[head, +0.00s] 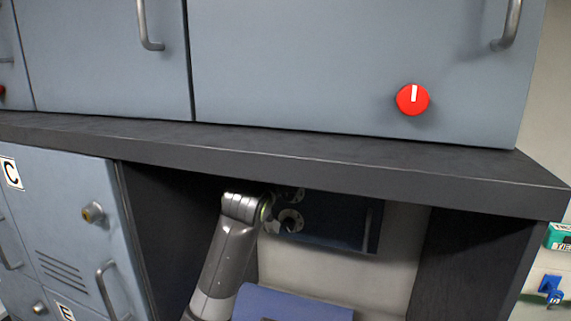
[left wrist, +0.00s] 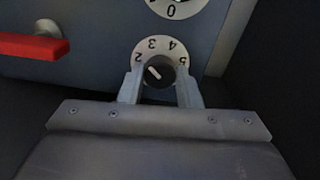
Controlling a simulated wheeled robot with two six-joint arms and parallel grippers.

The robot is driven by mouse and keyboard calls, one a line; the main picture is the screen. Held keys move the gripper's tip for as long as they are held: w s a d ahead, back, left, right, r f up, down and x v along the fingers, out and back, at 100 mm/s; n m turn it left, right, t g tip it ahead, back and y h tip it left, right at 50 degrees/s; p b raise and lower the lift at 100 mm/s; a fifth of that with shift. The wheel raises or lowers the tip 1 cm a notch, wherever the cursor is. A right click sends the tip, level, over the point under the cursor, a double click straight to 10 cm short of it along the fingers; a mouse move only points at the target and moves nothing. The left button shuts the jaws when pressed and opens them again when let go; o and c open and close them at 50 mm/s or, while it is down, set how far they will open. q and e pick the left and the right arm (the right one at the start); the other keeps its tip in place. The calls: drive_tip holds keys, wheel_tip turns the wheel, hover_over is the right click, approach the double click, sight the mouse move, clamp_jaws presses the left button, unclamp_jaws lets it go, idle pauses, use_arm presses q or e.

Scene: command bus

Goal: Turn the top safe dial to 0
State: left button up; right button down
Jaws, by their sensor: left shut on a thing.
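The safe (head: 338,232) is a dark blue panel in the recess under the shelf, partly hidden by my arm. My left gripper (head: 272,204) reaches up to its dials. In the left wrist view my left gripper (left wrist: 160,85) is shut on the black knob of a dial (left wrist: 152,50), apparently the top one, as this view looks upside down. Its white ring shows 2, 3, 4 and 5; the rest is hidden. The knob's white mark slants to the picture's upper left, near 2 and 3. The other dial (left wrist: 188,8) shows a 0 and is cut off. My right gripper is out of view.
A red handle (left wrist: 35,46) sticks out of the safe front. The thick dark shelf (head: 300,150) runs above my arm. A red knob (head: 412,99) is on the cabinet above. A blue object (head: 290,303) lies below the safe. Side walls close the recess.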

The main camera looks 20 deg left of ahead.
use_arm(q)
drive_tip(key=n, duration=2.3)
drive_tip(key=shift+f+n, duration=0.1)
drive_tip(key=shift+n, duration=0.3)
idle(0.3)
drive_tip(key=o, duration=1)
drive_tip(key=shift+c, duration=0.2)
drive_tip(key=shift+s, duration=0.1)
